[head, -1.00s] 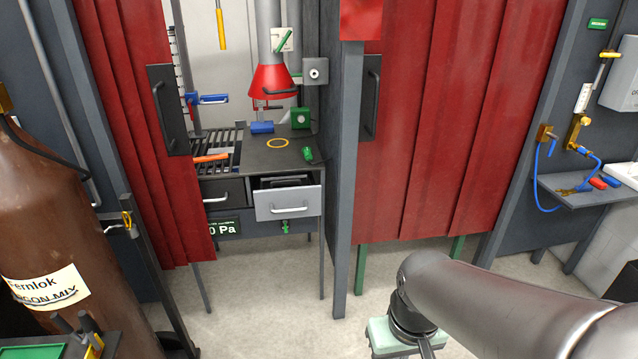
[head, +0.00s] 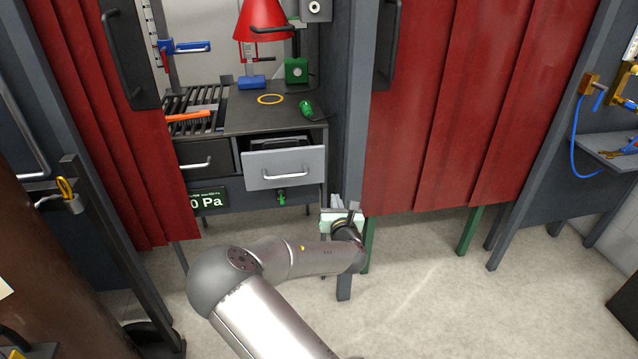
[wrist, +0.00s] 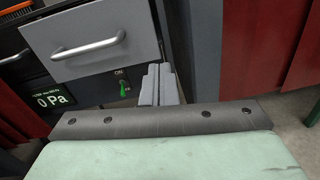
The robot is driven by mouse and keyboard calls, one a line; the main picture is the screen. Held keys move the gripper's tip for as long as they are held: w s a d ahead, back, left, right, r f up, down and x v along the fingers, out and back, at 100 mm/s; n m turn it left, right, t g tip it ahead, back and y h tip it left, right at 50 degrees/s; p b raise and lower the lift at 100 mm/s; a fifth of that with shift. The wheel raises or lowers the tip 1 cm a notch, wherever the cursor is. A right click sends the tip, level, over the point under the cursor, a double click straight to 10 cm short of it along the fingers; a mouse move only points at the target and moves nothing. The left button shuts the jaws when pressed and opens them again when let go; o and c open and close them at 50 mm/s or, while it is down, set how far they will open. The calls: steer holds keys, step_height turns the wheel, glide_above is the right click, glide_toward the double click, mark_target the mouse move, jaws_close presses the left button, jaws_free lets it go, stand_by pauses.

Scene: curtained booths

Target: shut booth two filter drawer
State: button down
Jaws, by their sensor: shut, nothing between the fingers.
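The filter drawer with a light grey front (head: 285,168) stands partly out of the bench in the booth, with its dark inside showing above the front. Its bar handle (head: 287,173) faces me; the drawer front (wrist: 95,45) also fills the upper left of the wrist view. My gripper (head: 340,205) is in front of the booth's right post, to the right of and a little below the drawer, apart from it. In the wrist view my gripper's fingers (wrist: 160,85) are together and empty, just right of the drawer front's lower right corner.
A dark drawer (head: 206,158) sits shut to the left. A green switch (head: 281,196) and a pressure display (head: 208,201) are below. The grey post (head: 346,130) stands close beside my gripper, with red curtains (head: 450,110) to its right. Floor in front is clear.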

steer(key=a+n+y, duration=0.1)
steer(key=a+n, duration=0.1)
glide_toward(317, 168)
steer(key=shift+y, duration=0.3)
steer(key=x, duration=0.6)
steer(key=shift+w+d, duration=0.1)
steer(key=shift+w, duration=0.35)
steer(key=shift+f, duration=0.1)
